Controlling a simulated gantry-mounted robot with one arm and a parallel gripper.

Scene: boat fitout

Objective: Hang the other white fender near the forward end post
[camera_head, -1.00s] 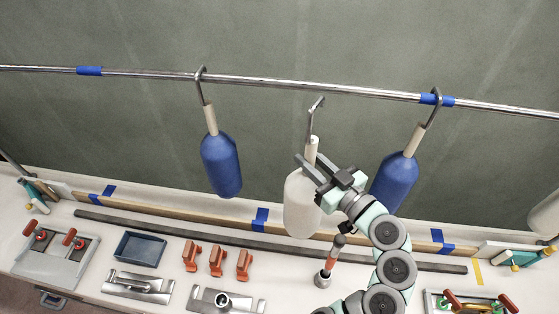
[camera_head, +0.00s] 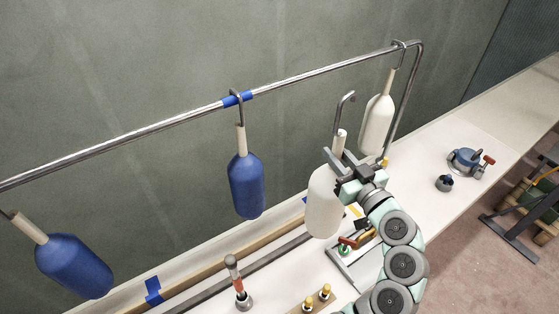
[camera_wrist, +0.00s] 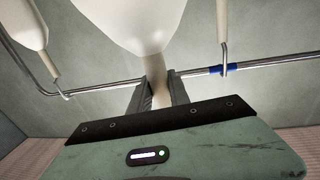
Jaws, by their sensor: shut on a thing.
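My gripper (camera_head: 342,164) is shut on the neck of a white fender (camera_head: 324,203), which hangs upright in it, its hook rising free above and apart from the rail (camera_head: 300,79). The wrist view shows the gripper (camera_wrist: 157,92) around the fender's pale neck, with the white body (camera_wrist: 135,22) beyond. Another white fender (camera_head: 376,125) hangs from the rail by the end post (camera_head: 409,100) at the right; it also shows at the left of the wrist view (camera_wrist: 25,22). A blue fender (camera_head: 246,186) hangs at blue tape (camera_head: 238,98) left of the held fender.
A second blue fender (camera_head: 75,266) hangs tilted at lower left. The bench below holds an orange-handled tool (camera_head: 237,280), a tray with tools (camera_head: 347,262) and a blue round device (camera_head: 465,160). The rail between the tape and the white fender is bare.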

